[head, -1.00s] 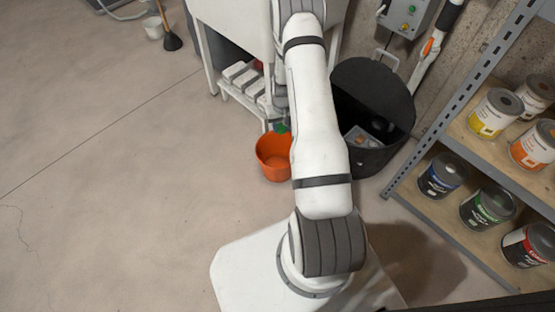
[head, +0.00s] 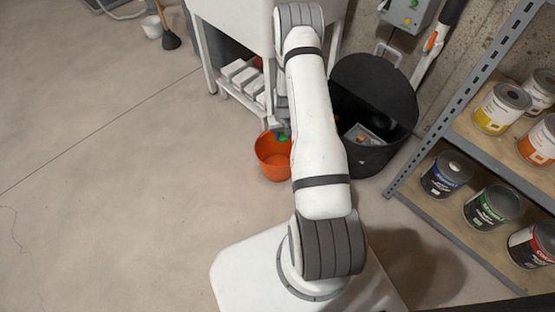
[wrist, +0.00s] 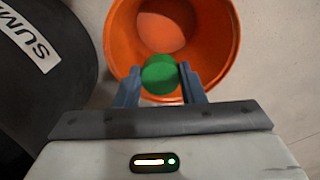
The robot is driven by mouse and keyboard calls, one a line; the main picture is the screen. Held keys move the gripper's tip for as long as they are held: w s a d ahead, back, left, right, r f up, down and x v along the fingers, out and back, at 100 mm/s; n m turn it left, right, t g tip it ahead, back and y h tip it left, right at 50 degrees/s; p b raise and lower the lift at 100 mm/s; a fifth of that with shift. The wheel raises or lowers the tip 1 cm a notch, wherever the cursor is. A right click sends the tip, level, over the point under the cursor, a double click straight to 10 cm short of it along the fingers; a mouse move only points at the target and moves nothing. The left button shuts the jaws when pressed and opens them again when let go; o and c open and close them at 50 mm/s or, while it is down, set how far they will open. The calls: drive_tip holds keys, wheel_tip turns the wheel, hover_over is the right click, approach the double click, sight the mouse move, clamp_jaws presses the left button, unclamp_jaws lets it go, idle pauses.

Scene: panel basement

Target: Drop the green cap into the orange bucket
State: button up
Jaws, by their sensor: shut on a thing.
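The green cap (wrist: 161,75) is held between the two fingers of my gripper (wrist: 161,88) in the wrist view. Behind it is the open mouth of the orange bucket (wrist: 222,45), so the cap lies over the near part of the bucket in that view. In the head view the orange bucket (head: 265,160) stands on the floor, partly hidden by my arm. The green cap (head: 283,138) shows small at its right rim. My gripper is mostly hidden behind my arm there.
A black bin (head: 385,85) with its lid raised stands right of the bucket; it also shows in the wrist view (wrist: 75,50). A white table (head: 235,30) with pale blocks on its lower shelf is behind. A shelf with paint cans (head: 490,207) is at right. Floor at left is clear.

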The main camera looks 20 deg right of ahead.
drive_tip(key=o, duration=1)
drive_tip(key=shift+r+p, duration=1.35)
drive_tip(key=shift+r, duration=2.55)
